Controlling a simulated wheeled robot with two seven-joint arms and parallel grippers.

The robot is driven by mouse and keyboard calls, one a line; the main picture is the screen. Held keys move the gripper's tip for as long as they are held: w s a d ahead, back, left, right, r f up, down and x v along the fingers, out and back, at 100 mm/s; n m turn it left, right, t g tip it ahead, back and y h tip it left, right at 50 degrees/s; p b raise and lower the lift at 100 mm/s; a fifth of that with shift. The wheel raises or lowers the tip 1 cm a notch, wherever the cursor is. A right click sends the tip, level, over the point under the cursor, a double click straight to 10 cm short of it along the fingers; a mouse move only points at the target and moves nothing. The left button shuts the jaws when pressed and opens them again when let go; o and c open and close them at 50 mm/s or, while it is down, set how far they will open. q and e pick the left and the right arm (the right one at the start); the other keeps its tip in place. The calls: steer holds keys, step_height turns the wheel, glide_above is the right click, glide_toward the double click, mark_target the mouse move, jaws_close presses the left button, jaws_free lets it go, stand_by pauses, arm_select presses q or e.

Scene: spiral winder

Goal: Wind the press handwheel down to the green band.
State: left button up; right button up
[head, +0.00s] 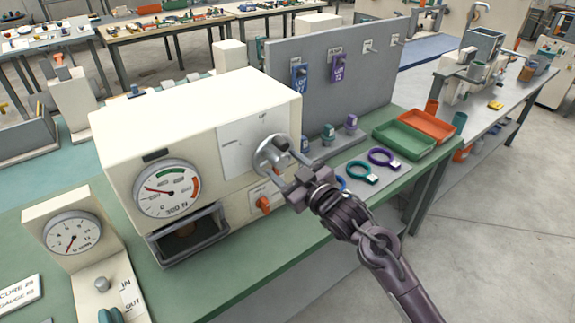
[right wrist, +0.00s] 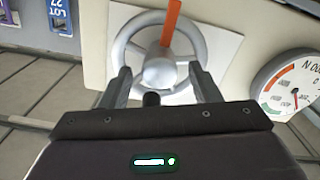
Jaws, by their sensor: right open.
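The press is a cream box (head: 190,105) on a green bench. Its grey handwheel (head: 272,155) sticks out of the front at the right. The press dial (head: 166,188) has a green band at the top and an orange-red band at the right; its red needle points left, away from the green band. My right gripper (head: 297,176) is at the handwheel. In the right wrist view the open jaws (right wrist: 163,78) straddle the hub region of the handwheel (right wrist: 129,50), with an orange stripe above the hub. Contact with the wheel cannot be told. My left gripper is not visible.
An orange knob (head: 264,204) sits below the handwheel. A smaller gauge (head: 72,233) stands at the left. Rings (head: 383,157), a green tray (head: 404,139) and an orange tray (head: 428,124) lie to the right. A grey panel (head: 330,85) stands behind them.

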steer(key=c, duration=1)
steer(key=shift+r+m+p, duration=0.15)
steer(key=shift+m+p, duration=0.95)
steer(key=shift+m, duration=0.3)
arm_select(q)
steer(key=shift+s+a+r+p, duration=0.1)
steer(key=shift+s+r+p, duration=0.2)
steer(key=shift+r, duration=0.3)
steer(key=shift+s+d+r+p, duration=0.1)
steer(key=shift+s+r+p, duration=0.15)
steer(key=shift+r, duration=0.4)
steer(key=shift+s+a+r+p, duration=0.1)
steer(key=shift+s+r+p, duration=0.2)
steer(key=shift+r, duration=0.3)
arm_select(e)
steer(key=shift+m, duration=1.5)
steer(key=o, duration=1)
steer(key=shift+s+d+f, duration=0.1)
steer(key=shift+f, duration=0.1)
